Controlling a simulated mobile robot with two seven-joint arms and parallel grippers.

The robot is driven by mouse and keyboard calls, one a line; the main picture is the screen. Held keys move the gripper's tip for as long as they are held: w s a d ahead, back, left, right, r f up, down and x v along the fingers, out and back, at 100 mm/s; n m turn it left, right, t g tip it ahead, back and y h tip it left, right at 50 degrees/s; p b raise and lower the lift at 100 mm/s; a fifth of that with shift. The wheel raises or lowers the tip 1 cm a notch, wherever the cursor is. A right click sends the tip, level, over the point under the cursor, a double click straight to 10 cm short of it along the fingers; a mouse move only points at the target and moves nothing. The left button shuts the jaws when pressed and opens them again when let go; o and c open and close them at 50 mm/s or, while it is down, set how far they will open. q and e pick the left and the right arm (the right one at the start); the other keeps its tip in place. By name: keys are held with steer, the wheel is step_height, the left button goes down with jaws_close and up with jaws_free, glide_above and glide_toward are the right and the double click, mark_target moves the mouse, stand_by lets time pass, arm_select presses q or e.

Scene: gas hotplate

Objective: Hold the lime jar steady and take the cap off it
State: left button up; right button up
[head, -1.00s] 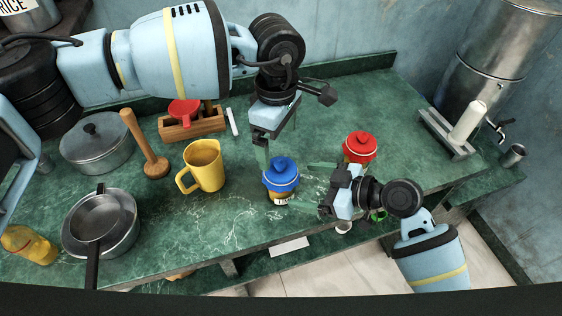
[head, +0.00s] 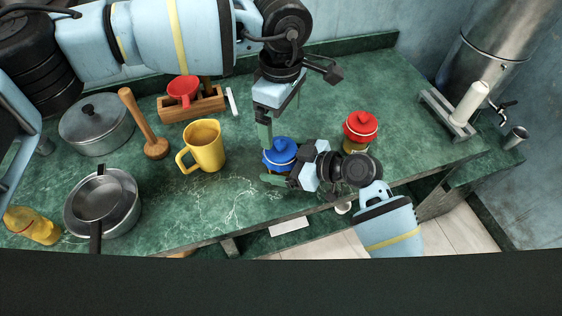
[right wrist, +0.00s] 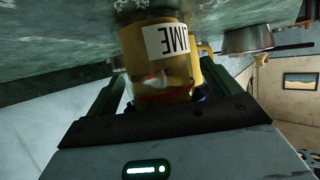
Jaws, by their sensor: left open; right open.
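The lime jar, with its blue cap (head: 280,154) on, stands upright on the counter; my grippers hide most of its body in the head view. In the right wrist view the yellow jar (right wrist: 158,75) appears upside down, its white label (right wrist: 167,39) partly readable as "IME". My right gripper (head: 277,174) is open, with its green fingers on either side of the jar; whether they touch it I cannot tell. My left gripper (head: 274,138) is open and points down at the blue cap from above and behind.
A jar with a red cap (head: 361,126) stands to the right, behind my right wrist. A yellow mug (head: 206,146) stands to the left, with a wooden masher (head: 155,148) beyond it. The green counter (head: 235,205) is bare in front of the mug.

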mark_target(281, 140)
steer(key=shift+w+a, duration=0.1)
steer(key=shift+a, duration=0.05)
steer(key=shift+c, duration=0.3)
arm_select(q)
steer(key=shift+c, duration=0.2)
arm_select(e)
steer(key=c, duration=1.4)
arm_select(q)
steer(key=shift+d+r+m, duration=0.1)
steer(key=shift+r+m, duration=0.2)
steer(key=shift+c, duration=0.3)
step_height(281, 140, up, 4)
steer(key=m, duration=0.4)
step_height(281, 140, down, 12)
steer(key=shift+r, duration=0.1)
arm_select(e)
steer(key=shift+f, duration=0.1)
arm_select(q)
steer(key=c, duration=1.2)
